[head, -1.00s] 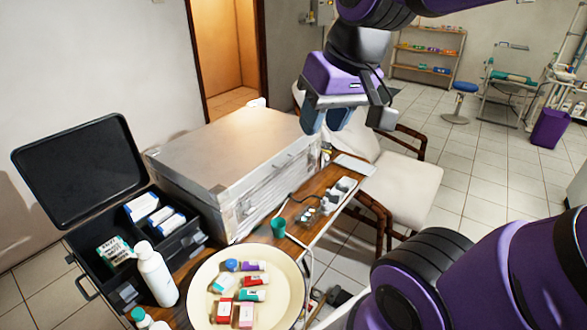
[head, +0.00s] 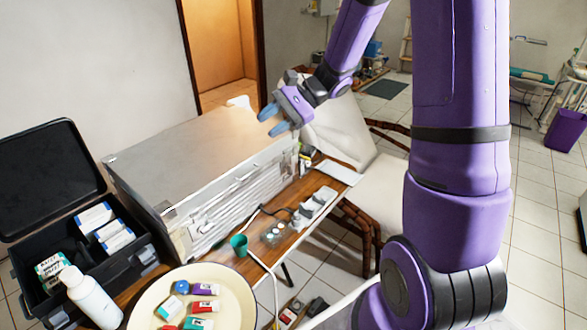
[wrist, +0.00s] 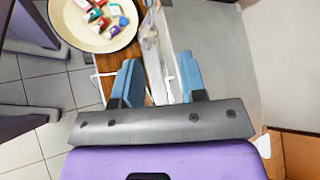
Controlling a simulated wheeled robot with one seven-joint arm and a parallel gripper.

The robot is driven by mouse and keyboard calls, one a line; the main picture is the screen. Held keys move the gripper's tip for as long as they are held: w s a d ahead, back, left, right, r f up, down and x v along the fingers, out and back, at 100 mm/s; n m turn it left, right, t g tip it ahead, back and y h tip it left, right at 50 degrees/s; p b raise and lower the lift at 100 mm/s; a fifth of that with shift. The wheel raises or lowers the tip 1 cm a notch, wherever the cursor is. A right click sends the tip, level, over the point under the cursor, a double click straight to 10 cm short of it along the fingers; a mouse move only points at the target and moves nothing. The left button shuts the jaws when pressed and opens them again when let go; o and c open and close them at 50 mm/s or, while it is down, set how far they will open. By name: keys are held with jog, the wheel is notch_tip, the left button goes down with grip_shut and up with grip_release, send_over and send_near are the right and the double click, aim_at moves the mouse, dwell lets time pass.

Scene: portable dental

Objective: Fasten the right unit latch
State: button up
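The unit is a large silver metal case (head: 195,150) on the wooden table, lid down, its front side facing right and toward me. In the wrist view its grey top (wrist: 222,70) fills the right part, with the front edge running between my fingers. The right latch is too small to make out on the front side. My gripper (head: 273,120) is open and empty, its blue fingertips at the far right end of the case, apparently above the front edge. In the wrist view the two fingers of my gripper (wrist: 160,78) stand wide apart. Contact cannot be told.
A cream round tray (head: 240,305) with small boxes stands at the near end of the table. A green cup (head: 239,245), a power strip (head: 315,203) and cables lie along the front. An open black case (head: 145,255) is at left; a cushioned chair (head: 335,135) stands behind.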

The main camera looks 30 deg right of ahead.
jog(key=w+d+f+m+t+y, duration=0.2)
jog(key=w+d+f+m+t, duration=0.1)
jog(key=w+d+f+m, duration=0.3)
jog(key=m+t+h, duration=0.8)
jog(key=m+t, duration=0.4)
jog(key=m, duration=0.2)
send_near(291, 167)
jog(key=x, duration=0.9)
jog(key=shift+d, duration=0.1)
jog(key=shift+c, duration=0.2)
grip_shut()
